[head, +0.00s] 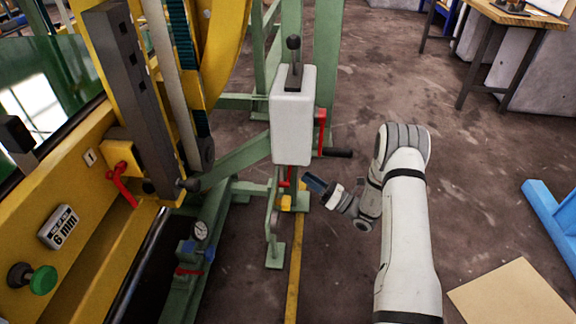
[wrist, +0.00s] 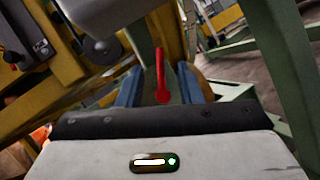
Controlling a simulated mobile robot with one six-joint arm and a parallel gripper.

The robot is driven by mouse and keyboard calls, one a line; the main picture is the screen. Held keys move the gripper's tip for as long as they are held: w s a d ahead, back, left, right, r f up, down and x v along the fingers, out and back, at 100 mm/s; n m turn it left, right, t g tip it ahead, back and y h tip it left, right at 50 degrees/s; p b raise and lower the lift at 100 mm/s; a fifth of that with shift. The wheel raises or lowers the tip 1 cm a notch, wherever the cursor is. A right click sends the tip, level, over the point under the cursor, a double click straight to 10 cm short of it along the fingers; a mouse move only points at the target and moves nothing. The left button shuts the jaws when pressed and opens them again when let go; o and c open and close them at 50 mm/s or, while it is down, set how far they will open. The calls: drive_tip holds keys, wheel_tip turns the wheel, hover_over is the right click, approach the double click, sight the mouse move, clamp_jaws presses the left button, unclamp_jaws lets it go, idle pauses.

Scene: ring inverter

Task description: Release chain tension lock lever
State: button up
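My gripper (head: 318,187) is low in the head view, just right of the green frame and below the white box. In the wrist view its two blue fingers (wrist: 160,88) are apart, with nothing seen clamped between them. A red lever (wrist: 162,78) with a rounded lower end shows upright in the gap between the fingers; whether it is within their reach or beyond I cannot tell. In the head view a small red part (head: 285,180) shows left of the gripper, under the box. Which red lever is the chain tension lock is not marked.
The white box (head: 292,115) on the green frame carries a black-knobbed stick and a red crank (head: 321,130) with a black handle. Another red lever (head: 122,183) is on the yellow machine. A gauge (head: 200,231) stands lower left. The floor to the right is mostly open.

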sight(290, 169)
drive_tip(key=b+x, duration=0.2)
drive_tip(key=x, duration=0.6)
drive_tip(key=shift+b, duration=0.35)
drive_tip(key=shift+s, duration=0.1)
drive_tip(key=shift+c, duration=0.2)
drive_tip(key=shift+f, duration=0.1)
clamp_jaws()
